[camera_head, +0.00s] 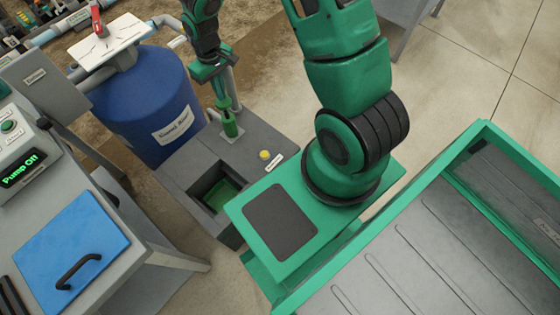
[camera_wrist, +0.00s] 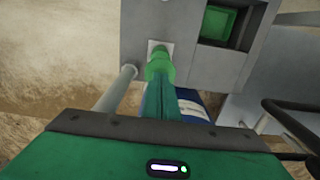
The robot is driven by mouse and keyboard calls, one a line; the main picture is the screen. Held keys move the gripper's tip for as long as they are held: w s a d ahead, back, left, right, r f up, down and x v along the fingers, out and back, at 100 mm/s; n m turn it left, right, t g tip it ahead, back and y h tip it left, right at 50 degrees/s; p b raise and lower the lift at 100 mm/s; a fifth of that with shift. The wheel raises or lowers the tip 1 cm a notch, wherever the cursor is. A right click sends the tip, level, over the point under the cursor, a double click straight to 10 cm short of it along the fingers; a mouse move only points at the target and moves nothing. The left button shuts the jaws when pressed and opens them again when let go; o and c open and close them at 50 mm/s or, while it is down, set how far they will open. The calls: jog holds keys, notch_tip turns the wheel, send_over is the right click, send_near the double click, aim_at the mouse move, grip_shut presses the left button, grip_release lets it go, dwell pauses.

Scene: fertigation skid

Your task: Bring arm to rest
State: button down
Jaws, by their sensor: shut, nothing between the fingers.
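My gripper (camera_head: 223,102) is shut and empty at the end of my raised green and black arm, pointing down over the grey box. In the wrist view its closed fingers (camera_wrist: 165,82) point at a bright green cylindrical fitting (camera_wrist: 158,62) on a pale square plate. That fitting (camera_head: 229,124) stands upright on the grey box (camera_head: 262,138), just below the fingertips. I cannot tell whether the fingertips touch it.
A blue tank (camera_head: 150,105) stands left of the gripper. The grey box has a square opening with green inside (camera_head: 215,193) and a yellow button (camera_head: 264,155). A control cabinet reading "Pump Off" (camera_head: 22,170) and a blue lid (camera_head: 72,243) are at left.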

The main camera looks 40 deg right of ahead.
jog(key=s+d+r+m+h, duration=0.1)
jog(key=s+d+r+m, duration=0.1)
jog(key=s+d+r, duration=0.45)
jog(key=s+d+r+m, duration=0.25)
jog(key=d+r, duration=0.55)
jog(key=r, duration=0.4)
jog(key=s+d+r+m, duration=0.1)
jog(key=s+r, duration=0.2)
jog(key=s, duration=0.3)
jog(key=s+d+r+m, duration=0.1)
jog(key=s+r, duration=0.2)
jog(key=s, duration=0.4)
jog(key=s+d+r+m+y, duration=0.1)
jog(key=s+r+m, duration=0.1)
jog(key=s, duration=0.4)
jog(key=shift+s+r, duration=0.2)
jog(key=shift+r, duration=0.4)
jog(key=shift+d, duration=0.1)
